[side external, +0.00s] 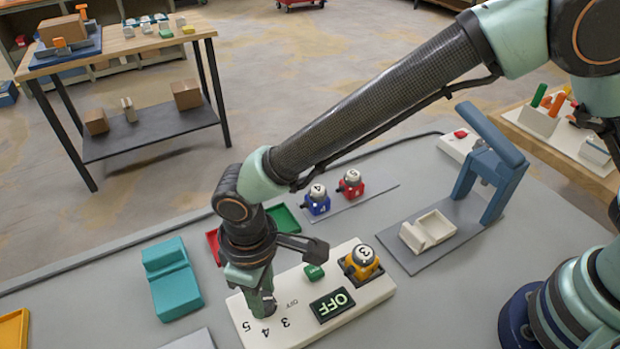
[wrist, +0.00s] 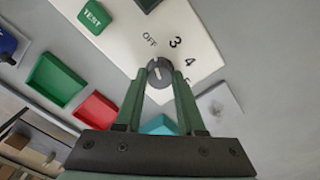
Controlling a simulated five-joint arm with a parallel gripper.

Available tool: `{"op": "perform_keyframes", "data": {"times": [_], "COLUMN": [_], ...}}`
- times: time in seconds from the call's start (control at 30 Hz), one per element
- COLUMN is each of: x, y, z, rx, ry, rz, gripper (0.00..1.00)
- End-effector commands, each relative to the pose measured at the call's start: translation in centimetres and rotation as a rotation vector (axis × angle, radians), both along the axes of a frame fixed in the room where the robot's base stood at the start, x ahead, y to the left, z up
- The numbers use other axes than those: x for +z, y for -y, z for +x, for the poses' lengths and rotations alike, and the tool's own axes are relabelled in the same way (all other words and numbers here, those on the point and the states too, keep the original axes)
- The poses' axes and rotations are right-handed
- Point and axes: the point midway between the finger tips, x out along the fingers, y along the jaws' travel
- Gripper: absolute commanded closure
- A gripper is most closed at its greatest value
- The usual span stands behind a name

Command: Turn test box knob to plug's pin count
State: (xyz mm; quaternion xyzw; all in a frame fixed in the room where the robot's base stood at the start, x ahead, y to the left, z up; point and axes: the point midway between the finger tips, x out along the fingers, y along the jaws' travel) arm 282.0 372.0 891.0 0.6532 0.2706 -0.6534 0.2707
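The white test box (side external: 360,318) lies on the grey table in the side view, with a dark display (side external: 332,305) reading OFF, a green TEST button (side external: 314,272) and dial marks OFF, 3, 4, 5. A yellow plug (side external: 362,264) with a white ball marked 3 sits at its right end. In the wrist view, the round dark knob (wrist: 159,73) lies between the fingertips of my gripper (wrist: 159,78). The fingers flank it with narrow gaps. A pale mark on the knob seems to face OFF. In the side view my gripper (side external: 264,306) points down and hides the knob.
A blue plug (side external: 317,201) and a red plug (side external: 350,184) stand behind the test box. Green (wrist: 57,83) and red (wrist: 95,113) trays lie near it. A teal block (side external: 172,280) is to the left, and a blue press stand (side external: 490,165) at the right.

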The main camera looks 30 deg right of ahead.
Motion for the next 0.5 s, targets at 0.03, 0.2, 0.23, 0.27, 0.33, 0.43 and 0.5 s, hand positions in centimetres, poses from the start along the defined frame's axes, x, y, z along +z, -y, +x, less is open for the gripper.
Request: {"op": "perform_keyframes", "data": {"times": [0.03,0.2,0.23,0.27,0.33,0.43,0.5], "x": [0.03,0.04,0.05,0.05,0.06,0.07,0.07], "y": [0.0,0.01,0.0,0.0,0.0,0.0,0.0], "z": [0.01,0.02,0.01,0.03,0.03,0.03,0.03], "rx": [0.0,-0.004,-0.007,-0.01,-0.026,-0.064,-0.101], "ry": [0.0,0.0,0.0,0.0,0.0,0.0,0.0], "rz": [0.0,0.0,0.0,0.0,0.0,0.0,0.0], "gripper": [1.0,1.0,1.0,1.0,1.0,1.0,1.0]}}
